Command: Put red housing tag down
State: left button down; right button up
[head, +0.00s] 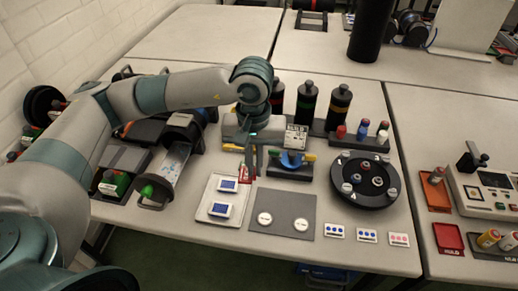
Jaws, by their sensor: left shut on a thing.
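My left gripper (253,168) points down above the middle of the near table, behind the white and grey mats. It is shut on a small red housing tag (244,174), which shows beside the dark fingers. The tag is partly hidden by them, and I cannot tell whether it touches the surface below. My right gripper is not in view.
A white board (214,216) with two blue-screened units lies in front, beside a grey mat (282,228) with two white discs. A blue-topped fixture (291,159) stands just right of the gripper. A black turntable (366,198) is farther right; bottles (306,103) stand behind.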

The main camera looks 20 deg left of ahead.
pick_arm(q)
jog(key=s+m, duration=0.3)
jog(key=shift+s+d+r+m, duration=0.1)
jog(key=shift+m, duration=0.3)
